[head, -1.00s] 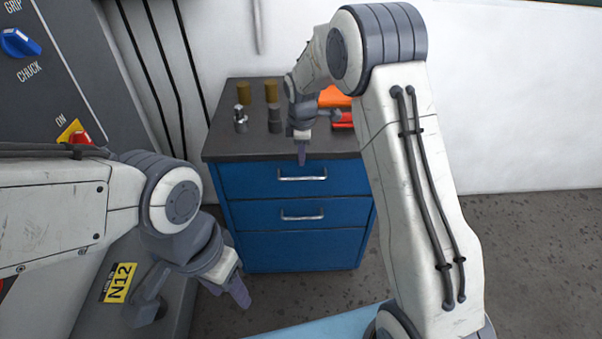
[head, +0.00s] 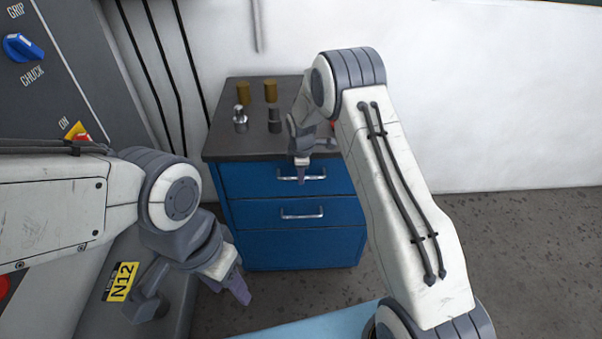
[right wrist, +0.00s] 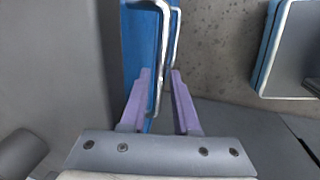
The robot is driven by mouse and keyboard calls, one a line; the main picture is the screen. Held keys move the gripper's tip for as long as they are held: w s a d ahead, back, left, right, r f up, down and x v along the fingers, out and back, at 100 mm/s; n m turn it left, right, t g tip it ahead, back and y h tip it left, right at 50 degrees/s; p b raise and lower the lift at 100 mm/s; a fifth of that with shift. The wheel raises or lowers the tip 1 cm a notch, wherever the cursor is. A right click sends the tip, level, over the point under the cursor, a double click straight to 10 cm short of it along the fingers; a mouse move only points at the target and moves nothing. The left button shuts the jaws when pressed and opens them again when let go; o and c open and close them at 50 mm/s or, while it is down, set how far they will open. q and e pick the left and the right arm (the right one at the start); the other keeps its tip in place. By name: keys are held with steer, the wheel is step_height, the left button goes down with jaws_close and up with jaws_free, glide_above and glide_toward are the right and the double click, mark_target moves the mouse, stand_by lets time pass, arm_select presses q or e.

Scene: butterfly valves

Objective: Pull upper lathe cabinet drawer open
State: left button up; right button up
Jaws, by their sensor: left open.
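The blue lathe cabinet (head: 300,250) has a dark top. Its upper drawer (head: 245,180) is shut and has a silver bar handle (head: 316,177). My right gripper (head: 300,178) is at this handle, pointing down. In the right wrist view the two purple fingers (right wrist: 160,85) are apart, and the handle bar (right wrist: 161,50) runs between them. I cannot tell whether either finger touches it. My left gripper (head: 240,288) is open and empty at the lower left, well away from the cabinet.
The lower drawer (head: 255,214) with its own handle (head: 302,216) is also shut. Several small metal and brass-coloured parts (head: 241,118) stand on the cabinet top. A grey machine panel (head: 60,60) stands at the left. The floor (head: 520,240) to the right is clear.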

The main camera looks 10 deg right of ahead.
jaws_close()
stand_by(1.3)
